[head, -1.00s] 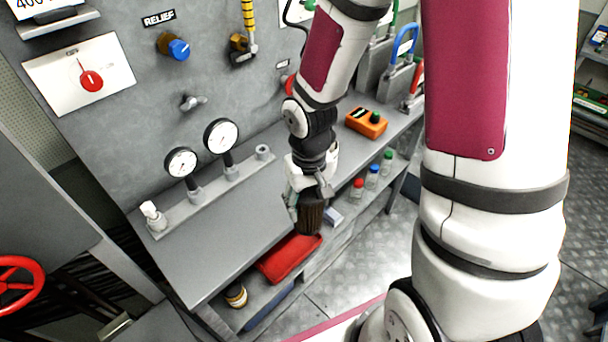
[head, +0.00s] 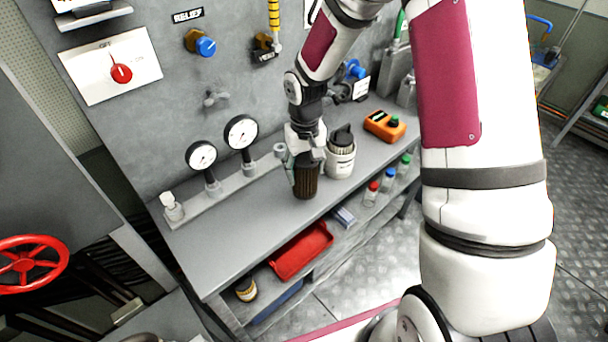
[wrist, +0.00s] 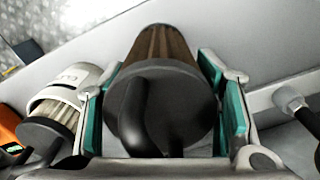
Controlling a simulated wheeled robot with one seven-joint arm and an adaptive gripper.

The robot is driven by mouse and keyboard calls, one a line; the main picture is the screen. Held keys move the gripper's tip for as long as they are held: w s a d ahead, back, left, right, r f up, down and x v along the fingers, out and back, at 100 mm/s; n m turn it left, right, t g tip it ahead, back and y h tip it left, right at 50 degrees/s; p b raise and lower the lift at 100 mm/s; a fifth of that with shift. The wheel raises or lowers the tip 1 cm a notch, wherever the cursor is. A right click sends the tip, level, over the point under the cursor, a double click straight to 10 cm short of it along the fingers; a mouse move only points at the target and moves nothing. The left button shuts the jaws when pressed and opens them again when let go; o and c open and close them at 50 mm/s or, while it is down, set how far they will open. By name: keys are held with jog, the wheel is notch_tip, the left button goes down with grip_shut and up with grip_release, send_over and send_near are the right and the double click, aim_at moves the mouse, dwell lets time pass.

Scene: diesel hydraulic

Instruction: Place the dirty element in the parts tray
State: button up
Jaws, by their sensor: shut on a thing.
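My gripper (head: 304,165) is shut on the dirty element (head: 306,183), a brown pleated cylinder with a dark end. In the wrist view the element (wrist: 165,90) sits between the two teal finger pads, its dark end face toward the camera. In the head view it appears upright in front of the bench top; I cannot tell if it touches the surface. The red open tray (head: 302,252), which looks like the parts tray, lies on the shelf below the bench, lower in the picture than my gripper. The tray is not seen in the wrist view.
A white canister with a dark top (head: 341,155) stands just right of my gripper. An orange box (head: 384,125) sits farther right. Two gauges (head: 241,131) rise at the left. Several small bottles (head: 388,180) and a jar (head: 245,289) share the lower shelf.

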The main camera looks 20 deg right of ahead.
aim_at(304, 176)
jog(key=shift+w, duration=0.3)
jog(key=shift+w+f, duration=0.15)
jog(key=shift+f, duration=0.25)
jog(key=shift+f+p, duration=0.45)
jog(key=shift+f, duration=0.95)
jog(key=shift+f, duration=0.2)
jog(key=o, duration=1.4)
jog(key=shift+r, duration=0.1)
